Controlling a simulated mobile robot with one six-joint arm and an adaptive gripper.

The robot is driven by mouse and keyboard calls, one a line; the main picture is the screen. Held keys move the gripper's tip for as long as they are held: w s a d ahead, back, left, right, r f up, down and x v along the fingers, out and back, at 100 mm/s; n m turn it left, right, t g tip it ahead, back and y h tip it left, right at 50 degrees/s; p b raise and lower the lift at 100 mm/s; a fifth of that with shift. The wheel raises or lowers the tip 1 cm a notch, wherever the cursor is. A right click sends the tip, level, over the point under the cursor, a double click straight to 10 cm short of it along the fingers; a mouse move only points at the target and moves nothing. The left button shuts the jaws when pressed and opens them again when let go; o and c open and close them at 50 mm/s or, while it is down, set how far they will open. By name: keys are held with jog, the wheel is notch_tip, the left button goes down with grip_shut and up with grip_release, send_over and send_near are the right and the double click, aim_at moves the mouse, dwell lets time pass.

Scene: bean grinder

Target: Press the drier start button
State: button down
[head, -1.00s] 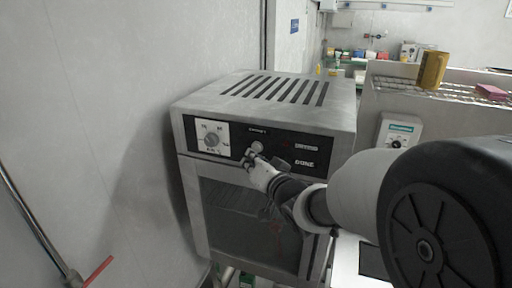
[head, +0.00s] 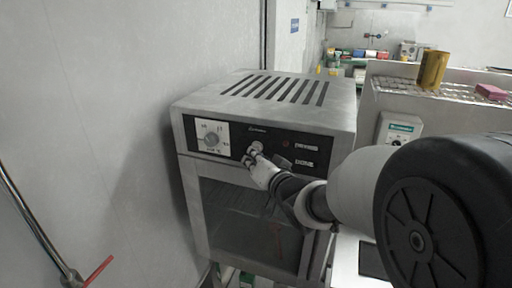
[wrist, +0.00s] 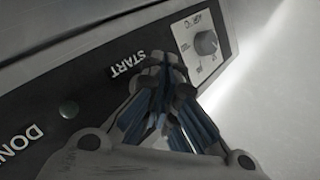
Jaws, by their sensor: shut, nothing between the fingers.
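The drier (head: 262,120) is a grey metal box with a black control panel (head: 318,144) across its upper front. A round pale start button (head: 257,147) shows in the head view under a small white label. My gripper (head: 249,158) is shut and empty, with its fingertips at the button's lower left edge. In the wrist view the START label (wrist: 127,64) is just left of my gripper's tips (wrist: 166,64). The tips hide the button there, so I cannot tell whether they touch it or whether it is pushed in.
A dial (head: 211,139) on a white plate is left of the button. A dark round lamp (wrist: 69,108) shows near the DONE lettering in the wrist view. A wall stands close on the left. A wire shelf (head: 450,92) with a yellow cup (head: 432,70) is at right.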

jog(key=shift+w+d, duration=0.15)
jog(key=shift+w, duration=0.3)
dwell(0.7)
jog(key=shift+s, duration=0.15)
jog(key=shift+s+a+b, duration=0.3)
jog(key=shift+s, duration=0.4)
jog(key=s, duration=0.1)
jog(key=s+a+b, duration=0.1)
jog(key=s, duration=0.1)
jog(key=s+b, duration=0.1)
jog(key=shift+s+a, duration=0.35)
jog(key=shift+d, duration=0.1)
dwell(0.6)
